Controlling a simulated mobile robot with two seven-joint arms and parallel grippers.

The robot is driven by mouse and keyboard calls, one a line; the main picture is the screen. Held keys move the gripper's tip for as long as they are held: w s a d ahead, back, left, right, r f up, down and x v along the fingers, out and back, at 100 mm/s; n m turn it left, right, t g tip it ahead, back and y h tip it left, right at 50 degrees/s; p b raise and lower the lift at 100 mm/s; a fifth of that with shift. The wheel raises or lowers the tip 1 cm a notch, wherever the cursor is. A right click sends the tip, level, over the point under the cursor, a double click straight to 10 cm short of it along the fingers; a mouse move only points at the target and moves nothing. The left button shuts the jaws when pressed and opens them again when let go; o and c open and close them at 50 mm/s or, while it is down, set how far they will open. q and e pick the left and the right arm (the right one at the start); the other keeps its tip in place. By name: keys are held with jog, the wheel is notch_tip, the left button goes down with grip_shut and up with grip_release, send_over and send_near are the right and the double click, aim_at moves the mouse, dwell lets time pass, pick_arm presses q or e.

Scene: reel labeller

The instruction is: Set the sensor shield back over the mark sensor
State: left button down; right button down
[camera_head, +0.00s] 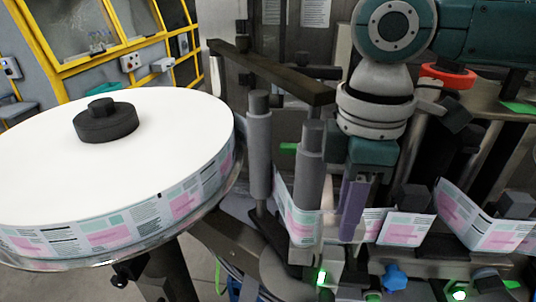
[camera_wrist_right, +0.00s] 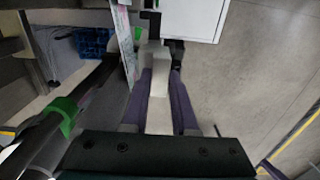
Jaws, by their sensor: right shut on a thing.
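My right gripper (camera_head: 351,225) comes down from the upper right with purple fingers, beside the printed label web. In the right wrist view its two fingers (camera_wrist_right: 162,82) are shut on a pale grey piece (camera_wrist_right: 159,112), which looks like the sensor shield. In the head view the fingers mostly hide that piece. A grey metal block with a lit green lamp (camera_head: 321,277), possibly the mark sensor, sits below and left of the fingertips. I cannot tell whether the held piece touches it. My left gripper is not in view.
A large white label reel (camera_head: 170,135) with a black hub fills the left. Two grey rollers (camera_head: 259,150) stand left of the gripper, below a dark bar (camera_head: 270,70). The label web (camera_head: 404,228) runs right past the fingers. A blue knob (camera_head: 395,277) is below it.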

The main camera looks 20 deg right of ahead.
jog(key=shift+f+b, duration=0.5)
jog(key=shift+f, duration=0.55)
jog(key=shift+f+b, duration=0.65)
jog(key=shift+f, duration=0.7)
jog(key=c, duration=0.6)
grip_release()
notch_tip(320, 180, up, 10)
jog(key=shift+b, duration=0.7)
